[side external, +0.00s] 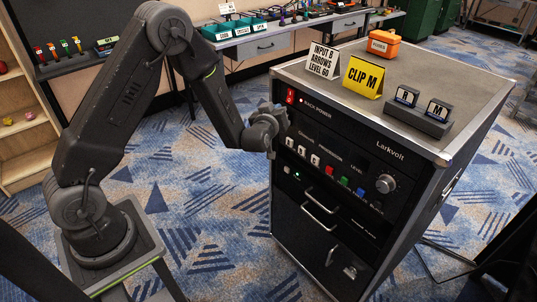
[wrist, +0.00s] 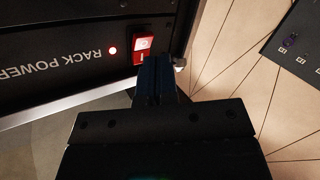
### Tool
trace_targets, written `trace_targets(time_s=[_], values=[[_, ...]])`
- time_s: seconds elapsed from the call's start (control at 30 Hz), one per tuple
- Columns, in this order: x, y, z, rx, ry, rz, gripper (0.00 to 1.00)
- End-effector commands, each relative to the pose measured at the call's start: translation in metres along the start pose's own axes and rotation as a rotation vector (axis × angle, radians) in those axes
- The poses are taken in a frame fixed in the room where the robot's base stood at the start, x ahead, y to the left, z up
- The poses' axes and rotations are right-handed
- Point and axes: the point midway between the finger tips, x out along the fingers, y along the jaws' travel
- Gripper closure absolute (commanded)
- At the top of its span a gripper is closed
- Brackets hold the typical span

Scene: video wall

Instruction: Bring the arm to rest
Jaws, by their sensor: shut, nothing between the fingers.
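My gripper (side external: 279,120) is at the upper left of the rack's front panel in the side external view. In the wrist view my gripper (wrist: 157,66) is shut and empty, its fingertips close below the red rack power switch (wrist: 143,48). The switch (side external: 291,96) also shows in the side external view, just above the gripper. I cannot tell whether the fingertips touch it. A small red light (wrist: 113,50) glows beside it. My arm is bent, reaching from its pedestal on the left to the rack (side external: 440,190).
The rack top holds a white sign (side external: 323,61), a yellow "CLIP M" sign (side external: 362,77), an orange case (side external: 384,44) and a block with two cards (side external: 418,117). The front has buttons, a knob (side external: 386,184) and handles. Open carpet (side external: 210,210) lies between pedestal and rack.

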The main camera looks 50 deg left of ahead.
Motion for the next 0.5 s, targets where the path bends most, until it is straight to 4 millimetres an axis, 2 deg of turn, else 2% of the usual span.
trace_targets(time_s=[0.03, 0.17, 0.23, 0.4, 0.5], values=[[-0.008, 0.016, -0.019, -0.009, -0.051, 0.036, 1.00], [-0.037, 0.044, -0.047, 0.006, -0.213, 0.119, 1.00], [-0.057, 0.056, -0.061, 0.028, -0.294, 0.163, 1.00], [-0.118, 0.071, -0.090, 0.116, -0.484, 0.262, 1.00], [-0.159, 0.070, -0.104, 0.188, -0.585, 0.309, 1.00]])
